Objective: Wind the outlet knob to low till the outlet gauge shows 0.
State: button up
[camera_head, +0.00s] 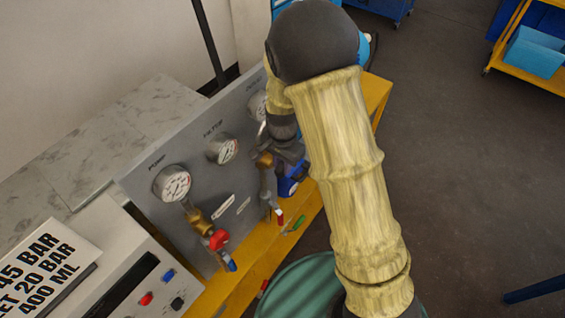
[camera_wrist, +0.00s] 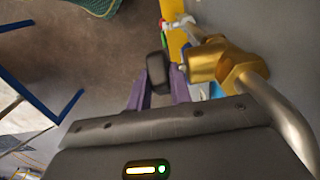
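A grey panel (camera_head: 150,190) carries a row of round white gauges. The left one (camera_head: 172,183) is labelled PUMP, a middle gauge (camera_head: 222,149) has a blurred label, and a third gauge (camera_head: 257,105) is partly covered by my arm. I cannot read their needles or tell the outlet gauge for sure. My gripper (camera_head: 290,160) is at the right part of the panel, beside a blue part (camera_head: 289,187) that may be the outlet knob. In the wrist view, purple fingers and a dark block (camera_wrist: 157,72) lie left of a brass fitting (camera_wrist: 222,64); any grasp is unclear.
A brass valve with a red handle (camera_head: 217,239) and another red-tipped part (camera_head: 279,215) stick out from the panel. A yellow bench (camera_head: 262,262) runs below it. A green drum (camera_head: 300,290) stands in front. A sign (camera_head: 45,265) lies at lower left. Open floor is on the right.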

grip_shut()
jog(key=shift+a+t+h, duration=0.1)
jog(key=shift+t+h, duration=0.2)
jog(key=shift+t, duration=0.1)
jog(key=shift+s+a+t+h+p, duration=0.25)
jog(key=shift+t+h+p, duration=0.4)
jog(key=shift+t, duration=0.25)
jog(key=shift+s+a+f+t+h+p, duration=0.15)
jog(key=shift+t+h+p, duration=0.1)
jog(key=shift+t+h, duration=0.5)
jog(key=shift+s+t+h+p, duration=0.1)
jog(key=shift+t+h+p, duration=0.15)
jog(key=shift+t+h, duration=0.5)
jog(key=shift+t, duration=0.4)
jog(key=o, duration=0.5)
grip_release()
jog(key=shift+f, duration=0.1)
